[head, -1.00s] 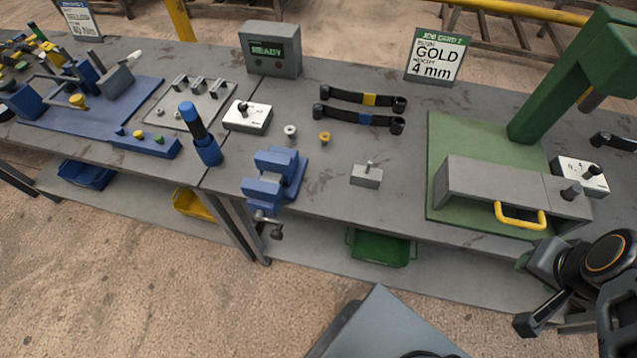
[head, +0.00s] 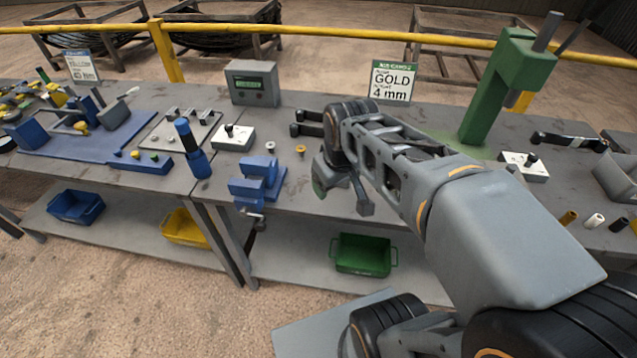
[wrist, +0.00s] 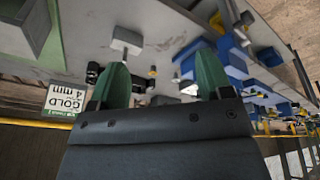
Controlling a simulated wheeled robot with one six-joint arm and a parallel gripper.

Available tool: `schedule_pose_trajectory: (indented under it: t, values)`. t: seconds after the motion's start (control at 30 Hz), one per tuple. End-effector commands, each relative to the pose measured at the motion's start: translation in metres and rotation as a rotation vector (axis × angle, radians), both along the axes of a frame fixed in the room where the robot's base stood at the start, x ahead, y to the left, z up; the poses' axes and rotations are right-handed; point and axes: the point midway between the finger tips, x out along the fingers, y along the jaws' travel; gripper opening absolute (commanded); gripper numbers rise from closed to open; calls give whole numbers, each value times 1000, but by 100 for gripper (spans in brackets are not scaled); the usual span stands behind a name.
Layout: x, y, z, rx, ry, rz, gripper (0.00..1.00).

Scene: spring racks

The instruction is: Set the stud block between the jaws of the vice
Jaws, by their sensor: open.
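The stud block (wrist: 126,40), a small pale grey block with a short stud, sits on the bench in the wrist view, just beyond the left fingertip. In the head view my arm hides it. The blue vice (head: 257,183) stands at the bench's front edge, left of my gripper; it also shows in the wrist view (wrist: 200,62), near the right finger. A gap shows between its jaws. My gripper (head: 341,200) has green fingers, spread apart with nothing between them; they also show in the wrist view (wrist: 162,60). It hangs above the bench, right of the vice.
A white switch box (head: 233,137) and a blue upright cylinder (head: 193,150) stand left of the vice. A gold piece (head: 300,150) lies behind it. The green press (head: 497,90) stands at right. A green bin (head: 362,255) is on the lower shelf.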

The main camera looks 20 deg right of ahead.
Motion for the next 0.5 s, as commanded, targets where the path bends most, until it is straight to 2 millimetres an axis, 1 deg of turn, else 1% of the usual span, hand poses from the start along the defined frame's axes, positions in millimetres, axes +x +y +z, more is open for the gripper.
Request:
schedule_pose_trajectory:
  t: [0.03,0.13,0.2,0.3,0.4,0.5]
  values:
    - [21,-8,0,-21,32,66,72]
    - [59,-24,4,-60,90,234,72]
    - [84,-36,3,-77,130,346,72]
    - [115,-52,-1,-94,175,498,72]
    - [140,-67,-8,-100,210,626,72]
    - [157,-79,-15,-101,233,722,72]
